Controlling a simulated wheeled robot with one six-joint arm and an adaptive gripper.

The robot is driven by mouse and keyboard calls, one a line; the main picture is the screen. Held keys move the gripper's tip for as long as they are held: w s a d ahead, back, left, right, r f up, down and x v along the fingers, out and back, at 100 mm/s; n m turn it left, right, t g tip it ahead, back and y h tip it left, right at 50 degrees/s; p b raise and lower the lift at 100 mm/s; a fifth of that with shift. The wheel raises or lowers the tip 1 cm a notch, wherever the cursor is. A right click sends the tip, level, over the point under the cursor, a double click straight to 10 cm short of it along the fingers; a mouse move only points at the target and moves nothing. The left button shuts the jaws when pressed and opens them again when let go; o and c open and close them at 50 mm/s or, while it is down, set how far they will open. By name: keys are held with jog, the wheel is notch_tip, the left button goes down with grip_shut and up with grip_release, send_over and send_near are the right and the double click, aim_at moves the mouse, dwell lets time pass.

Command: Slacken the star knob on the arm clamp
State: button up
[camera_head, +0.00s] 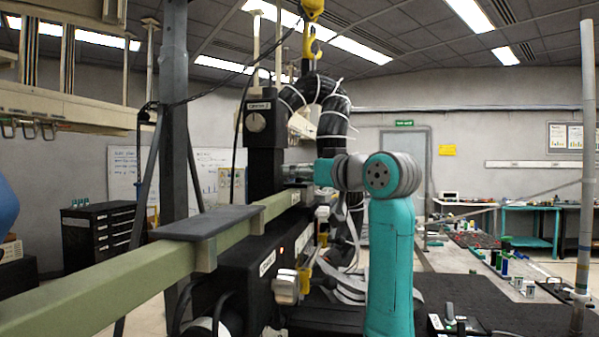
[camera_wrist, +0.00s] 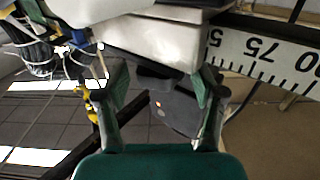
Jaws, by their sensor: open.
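My gripper (camera_wrist: 158,88) is open in the wrist view, with its two dark green fingers spread and nothing clearly held. A dark block (camera_wrist: 172,110) with a small red light shows beyond and between the fingers. A pale grey block (camera_wrist: 160,42) lies across the top, close to the fingertips; contact cannot be told. In the head view my gripper (camera_head: 298,173) reaches left to the black column, its fingertips not clear. I cannot make out a star shape or tell which part is the arm clamp.
A long green beam (camera_head: 110,285) with a grey plate (camera_head: 200,222) runs across the left. A scale bar (camera_wrist: 270,62) is at upper right in the wrist view. A yellow hook (camera_head: 312,45) and thick black hoses (camera_head: 334,118) hang close by. A bench (camera_head: 470,262) stands at right.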

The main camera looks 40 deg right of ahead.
jog(key=shift+w, duration=0.4)
jog(key=shift+c, duration=0.3)
jog(key=c, duration=1.1)
jog(key=shift+y, duration=0.3)
jog(key=n+y, duration=0.1)
jog(key=y, duration=0.1)
jog(key=n+g+y, duration=0.1)
jog(key=n+y, duration=0.1)
jog(key=y, duration=0.1)
jog(key=shift+d+n, duration=0.15)
jog(key=shift+n, duration=0.15)
jog(key=n+g+y, duration=0.1)
jog(key=n+y, duration=0.1)
jog(key=n+g+y, duration=0.1)
jog(key=y, duration=0.2)
jog(key=shift+n+g, duration=0.3)
jog(key=shift+n, duration=0.1)
jog(key=n+g+y, duration=0.3)
jog(key=g, duration=0.1)
jog(key=n+g+y, duration=0.3)
jog(key=g, duration=0.1)
jog(key=shift+w, duration=0.1)
jog(key=shift+n+g, duration=0.3)
jog(key=shift+n, duration=0.1)
